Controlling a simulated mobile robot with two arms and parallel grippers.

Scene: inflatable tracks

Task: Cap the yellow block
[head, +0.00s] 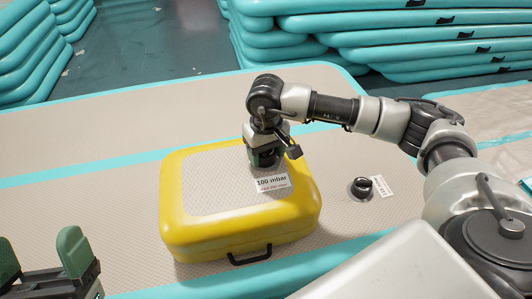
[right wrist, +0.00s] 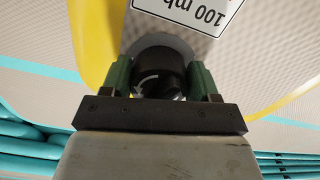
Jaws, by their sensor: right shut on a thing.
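The yellow block (head: 240,232) is an inflatable with a grey textured top and a black side handle, lying on the beige mat. My right gripper (head: 265,160) is over the right part of its top, by a white "100 mbar" label (head: 272,183). The right wrist view shows its green fingers (right wrist: 160,80) shut on a round black cap (right wrist: 158,72) with white arrow marks. The cap is over a grey disc (right wrist: 160,42) on the block; whether it is fully seated is hidden. My left gripper (head: 38,250) is open and empty at the lower left.
A black valve cap (head: 361,187) with a white label (head: 382,186) is on the mat right of the block. Stacked turquoise inflatables (head: 400,40) stand behind at the right and at the back left (head: 30,50). The mat left of the block is clear.

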